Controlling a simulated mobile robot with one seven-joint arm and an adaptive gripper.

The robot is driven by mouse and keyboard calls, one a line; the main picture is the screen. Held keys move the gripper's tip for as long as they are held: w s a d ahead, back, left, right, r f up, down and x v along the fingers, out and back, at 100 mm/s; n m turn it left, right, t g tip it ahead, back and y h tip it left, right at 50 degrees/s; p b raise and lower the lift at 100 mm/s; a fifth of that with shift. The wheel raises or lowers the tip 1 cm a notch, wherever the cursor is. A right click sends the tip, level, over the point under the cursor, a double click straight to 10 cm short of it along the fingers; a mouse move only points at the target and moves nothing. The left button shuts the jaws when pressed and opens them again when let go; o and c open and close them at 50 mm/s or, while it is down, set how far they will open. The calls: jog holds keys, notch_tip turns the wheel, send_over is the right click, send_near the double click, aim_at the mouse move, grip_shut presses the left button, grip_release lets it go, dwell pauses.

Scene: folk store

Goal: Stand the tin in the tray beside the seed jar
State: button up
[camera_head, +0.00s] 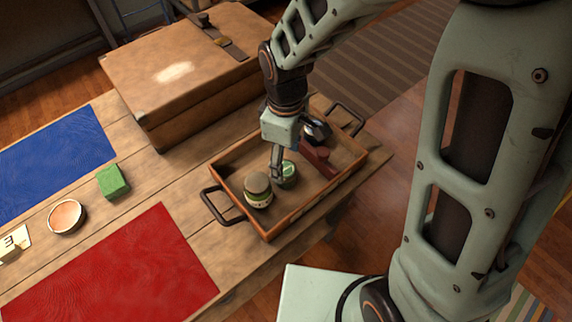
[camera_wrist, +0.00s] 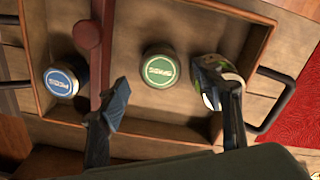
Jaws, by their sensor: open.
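A tin with a green lid (camera_head: 288,172) stands upright in the wooden tray (camera_head: 238,168). In the wrist view the tin's lid (camera_wrist: 160,68) faces up; its lettering is blurred. The jar with a brown lid and pale label (camera_head: 257,190), apparently the seed jar, stands close beside it, toward the tray's left handle. My gripper (camera_head: 276,178) points down into the tray at the tin. In the wrist view my open gripper (camera_wrist: 165,95) has one finger on each side of the tin. The right finger partly covers the jar; I cannot tell whether the fingers touch anything.
A dark red divider (camera_head: 317,158) crosses the tray, with a blue-lidded container (camera_wrist: 62,82) beyond it. A large brown case (camera_head: 178,70) stands behind. Green block (camera_head: 113,182), small bowl (camera_head: 67,217), blue mat (camera_head: 55,150) and red mat (camera_head: 125,265) lie left.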

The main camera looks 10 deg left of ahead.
aim_at(286, 169)
notch_tip(286, 169, up, 7)
jog(key=shift+r, duration=0.2)
dwell(0.5)
